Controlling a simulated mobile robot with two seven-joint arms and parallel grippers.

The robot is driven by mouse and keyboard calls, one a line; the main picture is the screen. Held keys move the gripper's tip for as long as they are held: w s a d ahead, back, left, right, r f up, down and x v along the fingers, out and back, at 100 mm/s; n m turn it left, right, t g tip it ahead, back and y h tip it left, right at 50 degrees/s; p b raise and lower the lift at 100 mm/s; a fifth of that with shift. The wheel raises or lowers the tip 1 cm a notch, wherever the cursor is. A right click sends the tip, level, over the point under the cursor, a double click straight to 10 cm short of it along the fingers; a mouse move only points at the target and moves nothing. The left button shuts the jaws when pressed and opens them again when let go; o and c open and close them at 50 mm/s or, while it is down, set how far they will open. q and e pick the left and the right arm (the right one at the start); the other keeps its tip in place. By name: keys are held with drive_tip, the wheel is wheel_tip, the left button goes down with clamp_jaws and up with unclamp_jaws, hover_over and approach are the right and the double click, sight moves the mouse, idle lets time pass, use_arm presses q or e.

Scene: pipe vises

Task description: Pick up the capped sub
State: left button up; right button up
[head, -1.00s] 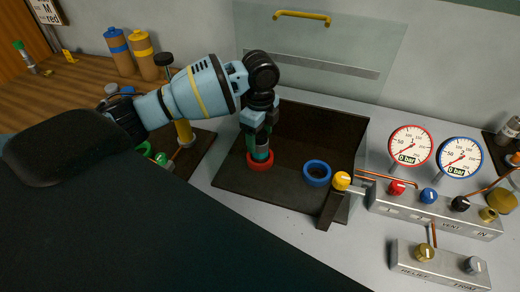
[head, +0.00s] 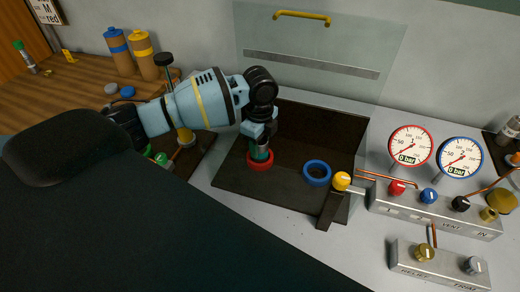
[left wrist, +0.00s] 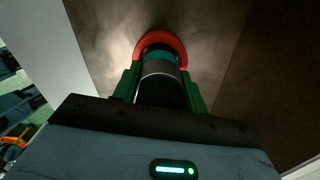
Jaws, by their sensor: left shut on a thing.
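The capped sub (head: 260,153) stands upright in a red ring (head: 260,164) on the dark tray. Only its teal lower part shows in the head view. In the left wrist view the sub (left wrist: 160,68) shows a grey metal band and a teal band, with its end inside the red ring (left wrist: 160,41). My left gripper (head: 261,147) is over it from above, and its green fingers (left wrist: 160,86) are shut on its two sides. The sub's top is hidden by the gripper. My right gripper is not in view.
A blue ring (head: 317,173) lies on the dark tray (head: 285,194), right of the red one. A yellow-knobbed lever (head: 342,181) stands at the tray's right edge. Gauges and a valve block (head: 430,209) are further right. A clear shield (head: 315,60) is behind.

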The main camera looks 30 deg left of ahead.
use_arm(q)
drive_tip(key=shift+r, duration=0.25)
drive_tip(key=shift+c, duration=0.4)
wheel_tip(320, 180, up, 10)
drive_tip(key=shift+f, duration=0.2)
